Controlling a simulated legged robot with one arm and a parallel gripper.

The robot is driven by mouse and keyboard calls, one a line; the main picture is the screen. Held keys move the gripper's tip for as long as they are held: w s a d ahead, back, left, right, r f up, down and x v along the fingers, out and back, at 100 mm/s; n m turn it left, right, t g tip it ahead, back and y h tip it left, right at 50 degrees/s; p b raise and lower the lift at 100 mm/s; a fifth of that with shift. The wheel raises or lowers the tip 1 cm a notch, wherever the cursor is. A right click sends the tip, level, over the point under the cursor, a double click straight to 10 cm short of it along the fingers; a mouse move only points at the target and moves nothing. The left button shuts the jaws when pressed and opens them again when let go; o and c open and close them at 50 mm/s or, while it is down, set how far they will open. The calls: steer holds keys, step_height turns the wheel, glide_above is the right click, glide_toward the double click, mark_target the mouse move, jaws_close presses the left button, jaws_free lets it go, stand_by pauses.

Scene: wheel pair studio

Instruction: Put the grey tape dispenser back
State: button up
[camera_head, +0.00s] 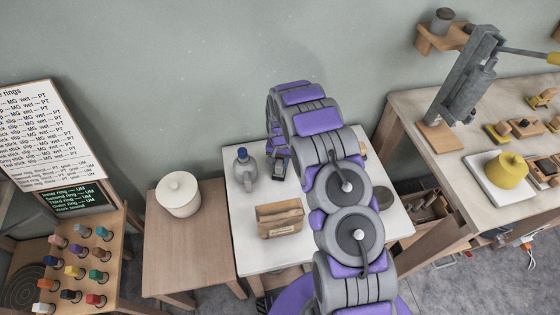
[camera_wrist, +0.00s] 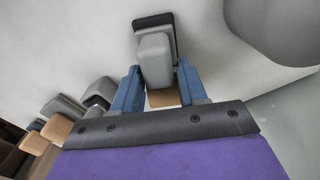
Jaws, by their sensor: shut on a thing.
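The grey tape dispenser (camera_wrist: 155,55), a grey block-like body with a dark base, is between the two blue fingers of my gripper (camera_wrist: 158,86) in the wrist view. The fingers are shut on it, and a tan part shows just below it. In the head view my gripper (camera_head: 278,162) reaches down over the back of the white-topped table (camera_head: 262,254), right of a grey bottle. The dispenser is small and partly hidden there. I cannot tell whether it touches the tabletop.
The grey bottle with a blue cap (camera_head: 245,166) stands close left of my gripper. A workbench (camera_head: 425,108) stands at right.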

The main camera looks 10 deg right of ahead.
mark_target(281, 160)
steer(key=shift+d, duration=0.15)
steer(key=o, duration=1.1)
steer(key=shift+d, duration=0.35)
steer(key=shift+o, duration=0.2)
steer(key=shift+a+r, duration=0.1)
steer(key=shift+a, duration=0.25)
steer(key=s+d+r+n+p, duration=0.1)
steer(key=s+r, duration=0.3)
steer(key=r, duration=0.8)
steer(key=s+r+p, duration=0.1)
steer(key=s+r, duration=0.3)
steer(key=r, duration=0.7)
steer(key=s+r+n+g, duration=0.1)
steer(key=s+r, duration=0.9)
steer(key=s, duration=0.3)
steer(key=s+r+n, duration=0.1)
steer(key=s+r, duration=0.1)
steer(key=s, duration=1)
steer(key=s+a+r+n, duration=0.1)
steer(key=s+r, duration=0.1)
steer(key=s, duration=1)
steer(key=shift+s+a+r+n+g, duration=0.2)
steer(key=shift+s+r+n+g, duration=0.1)
steer(key=shift+s+r+g, duration=0.1)
steer(key=shift+w, duration=0.1)
